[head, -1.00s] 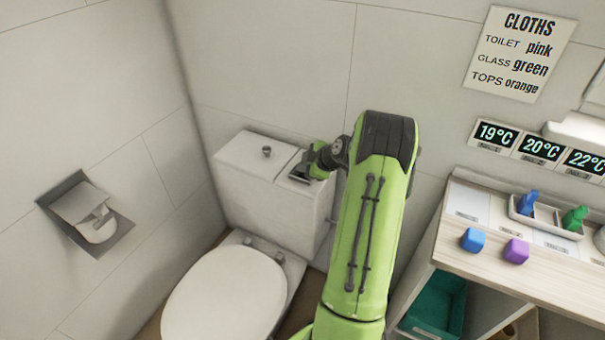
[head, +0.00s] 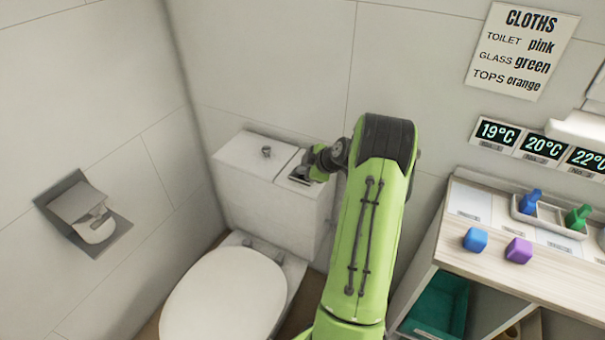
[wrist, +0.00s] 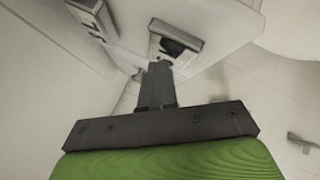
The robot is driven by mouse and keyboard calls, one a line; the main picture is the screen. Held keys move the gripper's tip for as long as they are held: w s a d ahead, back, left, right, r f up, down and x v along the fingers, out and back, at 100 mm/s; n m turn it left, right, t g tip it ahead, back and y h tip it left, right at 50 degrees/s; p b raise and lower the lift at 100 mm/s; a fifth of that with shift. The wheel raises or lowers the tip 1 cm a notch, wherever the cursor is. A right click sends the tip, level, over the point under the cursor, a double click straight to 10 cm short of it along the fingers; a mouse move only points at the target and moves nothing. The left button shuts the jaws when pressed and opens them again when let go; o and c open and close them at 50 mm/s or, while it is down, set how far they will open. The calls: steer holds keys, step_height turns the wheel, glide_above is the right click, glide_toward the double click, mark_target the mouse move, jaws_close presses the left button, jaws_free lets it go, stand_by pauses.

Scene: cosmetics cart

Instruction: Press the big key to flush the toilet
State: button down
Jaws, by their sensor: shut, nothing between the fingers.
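The toilet (head: 222,296) has a white cistern (head: 275,208) against the back wall, with its lid seat closed. A small round knob (head: 266,152) stands on the left half of the cistern top. My gripper (head: 300,178) is shut and empty, low over the right half of the cistern top. In the wrist view my shut fingers (wrist: 160,75) point at a pale raised rectangular piece (wrist: 176,42) with a dark middle. I cannot tell whether this is the big key, or whether the fingertips touch it.
A paper holder (head: 90,212) is on the left wall. At right, a wooden-topped cart (head: 560,272) carries a blue block (head: 475,240), a purple block (head: 518,250) and a white tray (head: 546,218). A cloths sign (head: 522,52) hangs above. My arm runs between toilet and cart.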

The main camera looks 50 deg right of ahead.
steer(key=shift+f, duration=0.35)
stand_by(0.4)
steer(key=shift+r+p, duration=0.35)
steer(key=shift+r, duration=1)
step_height(320, 180, up, 5)
steer(key=shift+r+p, duration=0.1)
steer(key=shift+p, duration=1.05)
